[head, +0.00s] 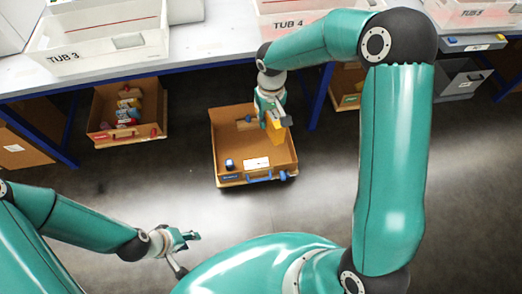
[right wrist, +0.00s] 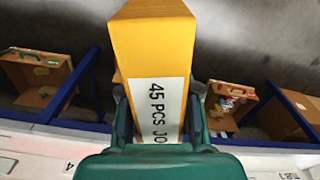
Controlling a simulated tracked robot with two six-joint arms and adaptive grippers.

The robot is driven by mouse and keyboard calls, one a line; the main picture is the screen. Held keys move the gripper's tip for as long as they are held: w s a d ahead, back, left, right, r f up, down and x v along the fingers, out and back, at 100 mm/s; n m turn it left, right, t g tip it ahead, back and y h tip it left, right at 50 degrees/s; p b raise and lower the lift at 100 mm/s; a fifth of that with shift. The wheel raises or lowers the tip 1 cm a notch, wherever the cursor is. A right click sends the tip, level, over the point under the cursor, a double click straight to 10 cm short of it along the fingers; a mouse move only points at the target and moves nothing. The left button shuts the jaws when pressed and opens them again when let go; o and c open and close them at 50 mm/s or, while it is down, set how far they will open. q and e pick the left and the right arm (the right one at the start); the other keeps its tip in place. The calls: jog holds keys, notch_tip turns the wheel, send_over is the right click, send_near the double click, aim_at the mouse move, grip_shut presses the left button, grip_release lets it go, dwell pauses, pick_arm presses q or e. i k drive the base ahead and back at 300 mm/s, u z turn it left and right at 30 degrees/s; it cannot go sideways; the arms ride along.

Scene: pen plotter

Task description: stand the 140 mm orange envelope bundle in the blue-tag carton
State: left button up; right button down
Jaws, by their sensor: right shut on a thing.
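The orange envelope bundle (head: 275,131) is in my right gripper (head: 271,112), whose fingers are shut on it. In the head view it hangs roughly upright over the right part of the blue-tag carton (head: 221,150). I cannot tell whether its lower end is below the rim or touching the floor of the carton. In the right wrist view the bundle (right wrist: 155,50) sits between the fingers (right wrist: 158,120), with a white label reading "45 PCS JO". My left gripper (head: 186,252) is empty with its fingers apart, low at the left front.
The carton holds a small blue item (head: 230,165) near its front left. A carton (head: 345,88) and a grey bin (head: 462,80) stand to the right. The floor in front is clear.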

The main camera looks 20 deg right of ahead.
aim_at(252, 142)
jog(key=z, duration=0.05)
jog(key=i, duration=1)
jog(key=u, duration=0.1)
